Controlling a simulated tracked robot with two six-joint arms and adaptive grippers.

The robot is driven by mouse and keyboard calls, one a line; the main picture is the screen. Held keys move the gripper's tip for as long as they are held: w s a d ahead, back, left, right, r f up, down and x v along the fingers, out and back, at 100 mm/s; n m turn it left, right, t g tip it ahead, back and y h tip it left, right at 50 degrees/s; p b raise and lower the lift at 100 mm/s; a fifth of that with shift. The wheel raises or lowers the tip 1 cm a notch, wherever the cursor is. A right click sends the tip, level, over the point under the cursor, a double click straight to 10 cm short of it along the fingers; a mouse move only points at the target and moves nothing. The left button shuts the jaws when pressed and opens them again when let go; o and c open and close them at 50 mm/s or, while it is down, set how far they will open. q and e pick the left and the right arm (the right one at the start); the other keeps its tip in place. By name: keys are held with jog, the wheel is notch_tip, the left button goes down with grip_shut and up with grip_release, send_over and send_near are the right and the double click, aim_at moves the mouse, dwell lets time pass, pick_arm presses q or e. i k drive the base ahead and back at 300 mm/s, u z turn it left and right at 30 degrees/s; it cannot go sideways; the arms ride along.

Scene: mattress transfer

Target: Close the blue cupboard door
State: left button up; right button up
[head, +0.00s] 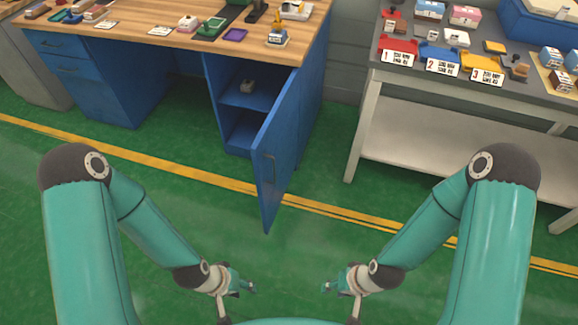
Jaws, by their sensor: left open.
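The blue cupboard door (277,165) stands open under the wooden bench, swung out toward me on its right-hand side. A dark handle (269,170) shows on its face.
The wooden workbench top (150,30) holds several small items. A blue drawer unit (75,75) stands at its left. A grey table (400,85) with labelled red, blue and yellow trays stands at right. Green floor with yellow lines lies clear between my arms and the door.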

aim_at(273, 150)
jog(key=u, duration=0.05)
jog(key=i, duration=0.9)
jog(key=z, duration=0.2)
jog(key=k, duration=0.95)
jog(key=u, duration=0.15)
jog(key=i, duration=0.9)
jog(key=z, duration=0.2)
jog(key=k, duration=0.45)
jog(key=z, duration=0.2)
